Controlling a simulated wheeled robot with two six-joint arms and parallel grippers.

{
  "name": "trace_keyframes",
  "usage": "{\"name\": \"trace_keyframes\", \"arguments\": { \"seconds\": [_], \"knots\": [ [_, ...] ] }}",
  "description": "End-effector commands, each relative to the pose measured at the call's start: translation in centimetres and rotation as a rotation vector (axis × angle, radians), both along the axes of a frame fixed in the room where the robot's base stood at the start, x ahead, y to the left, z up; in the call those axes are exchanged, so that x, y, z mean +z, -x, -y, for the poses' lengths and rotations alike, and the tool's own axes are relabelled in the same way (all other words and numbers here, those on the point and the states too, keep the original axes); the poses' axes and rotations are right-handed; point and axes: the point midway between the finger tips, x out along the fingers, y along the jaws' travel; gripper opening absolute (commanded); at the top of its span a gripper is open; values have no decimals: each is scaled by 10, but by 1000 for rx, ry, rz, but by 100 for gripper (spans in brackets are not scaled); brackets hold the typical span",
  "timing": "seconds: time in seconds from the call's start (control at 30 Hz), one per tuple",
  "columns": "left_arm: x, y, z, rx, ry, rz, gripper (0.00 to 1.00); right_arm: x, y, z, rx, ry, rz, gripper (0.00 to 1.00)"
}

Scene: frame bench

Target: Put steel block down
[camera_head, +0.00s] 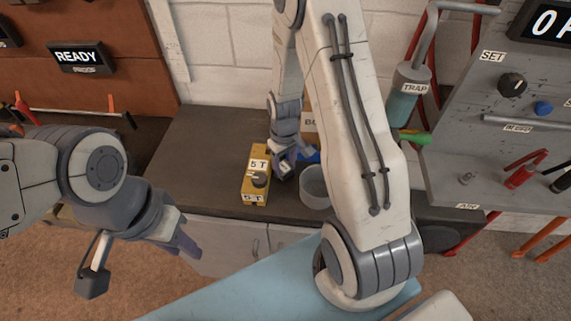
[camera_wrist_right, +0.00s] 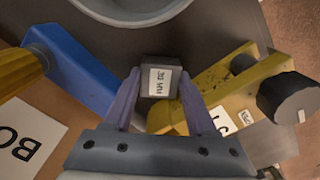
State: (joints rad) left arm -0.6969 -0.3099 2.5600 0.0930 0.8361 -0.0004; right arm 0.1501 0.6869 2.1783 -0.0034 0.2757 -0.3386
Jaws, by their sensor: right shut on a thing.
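The steel block (camera_wrist_right: 160,80) is a small dark block with a white printed label. It is held between the two fingers of my right gripper (camera_wrist_right: 160,103) in the right wrist view. In the head view my right gripper (camera_head: 284,168) is low over the dark bench top, between the yellow 5 T device and the grey round pot; the block is a small dark shape there. I cannot tell whether the block touches the bench. My left gripper (camera_head: 182,238) is empty, out in front of the bench; its finger gap is not clear.
The yellow 5 T device (camera_head: 255,182) with a black knob stands close on the left. The grey pot (camera_head: 314,187) stands close on the right. A blue tool (camera_wrist_right: 72,68) and a labelled box (camera_head: 309,124) are behind. The bench's left part (camera_head: 205,150) is clear.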

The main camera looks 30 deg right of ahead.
Motion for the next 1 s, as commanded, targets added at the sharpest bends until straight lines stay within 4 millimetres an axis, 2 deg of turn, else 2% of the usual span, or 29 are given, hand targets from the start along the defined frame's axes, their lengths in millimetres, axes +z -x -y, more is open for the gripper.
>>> {"name": "trace_keyframes", "arguments": {
  "seconds": [0.17, 0.2, 0.47, 0.63, 0.77, 1.0],
  "knots": [
    [-3, 0, 0, 0, 0, 0, 35, -4, 0, 0, 0, 0, 1, 0],
    [-2, 0, 0, 0, 0, 0, 35, -3, 0, 0, 0, 0, 0, 70],
    [-2, 0, 0, 0, 0, 0, 35, -3, 0, 0, -1, 0, -1, 70],
    [-1, 0, 0, 0, 0, 0, 35, 6, -1, 0, -1, 1, 2, 70],
    [-4, 0, 0, 0, 0, 0, 35, 25, -1, 0, 0, 1, 6, 70],
    [-10, 0, 0, 0, 0, 0, 35, 78, -1, 0, 0, 2, 7, 70]
  ]
}}
